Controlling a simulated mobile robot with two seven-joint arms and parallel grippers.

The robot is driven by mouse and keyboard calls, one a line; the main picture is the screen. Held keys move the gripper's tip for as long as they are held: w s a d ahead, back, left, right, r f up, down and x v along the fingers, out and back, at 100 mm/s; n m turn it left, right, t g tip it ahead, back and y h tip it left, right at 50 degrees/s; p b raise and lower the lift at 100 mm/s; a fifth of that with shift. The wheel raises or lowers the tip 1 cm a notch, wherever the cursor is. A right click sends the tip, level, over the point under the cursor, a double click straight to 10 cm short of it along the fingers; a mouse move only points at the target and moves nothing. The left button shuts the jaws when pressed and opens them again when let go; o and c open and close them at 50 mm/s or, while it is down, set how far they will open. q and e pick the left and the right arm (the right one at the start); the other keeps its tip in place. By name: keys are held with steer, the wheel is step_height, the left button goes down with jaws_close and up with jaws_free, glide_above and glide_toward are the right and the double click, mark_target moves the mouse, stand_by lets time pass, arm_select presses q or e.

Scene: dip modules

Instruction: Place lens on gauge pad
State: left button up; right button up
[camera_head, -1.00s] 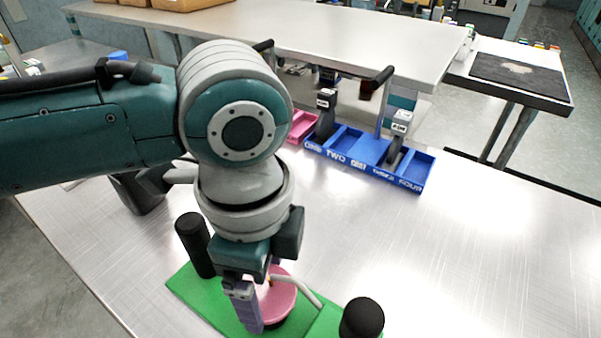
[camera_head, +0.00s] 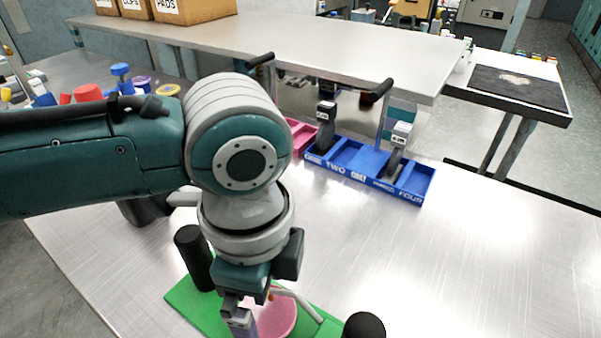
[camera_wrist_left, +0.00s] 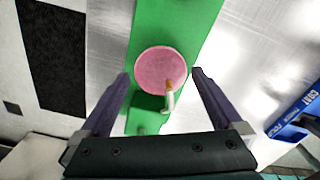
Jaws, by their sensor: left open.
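A pink disc (camera_head: 275,316) lies on a green board (camera_head: 190,302) on the metal table; it also shows in the left wrist view (camera_wrist_left: 162,70). A thin pale rod (camera_wrist_left: 169,98) with a tan tip reaches over its edge. I cannot make out a separate clear lens, nor tell whether the disc is the lens or the gauge pad. My left gripper (camera_head: 240,322) is low at the board beside the disc. In the wrist view its open fingers (camera_wrist_left: 160,90) stand apart on either side of the disc, with nothing between them held. My right gripper is not in view.
Black posts (camera_head: 194,258) and a black knob (camera_head: 364,328) stand at the board. A blue tray (camera_head: 362,172) with numbered compartments sits at the back, a pink tray (camera_head: 300,135) beside it. A raised shelf (camera_head: 290,45) spans behind. The table's right side is clear.

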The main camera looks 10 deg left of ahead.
mark_target(267, 311)
arm_select(q)
step_height(267, 311, up, 12)
steer(key=p, duration=0.1)
steer(key=s+d+f+n+t+h, duration=0.1)
steer(key=s+d+f+n+h, duration=0.2)
steer(key=s+d+n+h, duration=0.15)
steer(key=s+a+f+n+t+y, duration=0.1)
steer(key=s+a+n+y, duration=0.1)
steer(key=s+a+n, duration=0.2)
steer(key=s+a+f+n+t+y, duration=0.1)
steer(key=s+a+n+y, duration=0.1)
steer(key=a+n, duration=0.5)
steer(key=s+a, duration=0.1)
steer(key=a, duration=0.1)
steer(key=shift+s+a+t, duration=0.3)
steer(key=shift+s+a, duration=0.05)
steer(key=shift+a, duration=0.05)
